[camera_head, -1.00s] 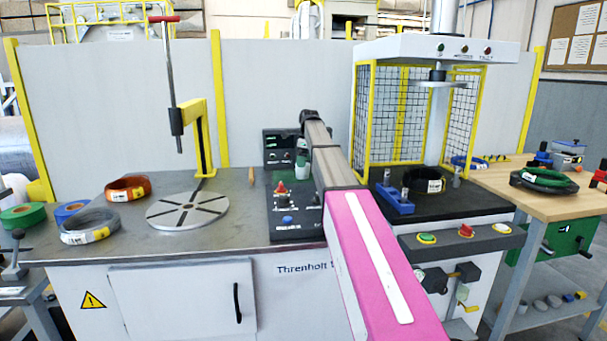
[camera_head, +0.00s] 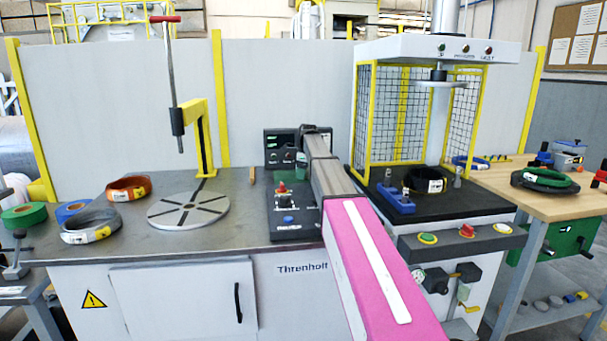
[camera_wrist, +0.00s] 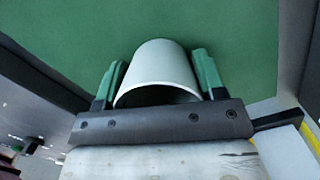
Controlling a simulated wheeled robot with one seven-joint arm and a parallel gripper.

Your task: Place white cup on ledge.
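The white cup (camera_wrist: 157,70) is between the two green-tipped fingers of my gripper (camera_wrist: 160,82) in the wrist view. Its open rim faces the palm and its narrower end points away. The fingers lie close along both sides of the cup, and my gripper looks shut on it. In the head view my gripper (camera_head: 301,158) is small and partly hidden by my arm, beside the dark control box on the bench. I cannot make out the ledge for certain. A plain green surface (camera_wrist: 225,35) fills the wrist view beyond the cup; its distance is unclear.
The control box (camera_head: 288,205) has a red knob and a blue button. A slotted round plate (camera_head: 188,222) and several wire coils lie to the left. A yellow mesh cage (camera_head: 400,115) stands to the right. The bench front (camera_head: 240,240) has clear room.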

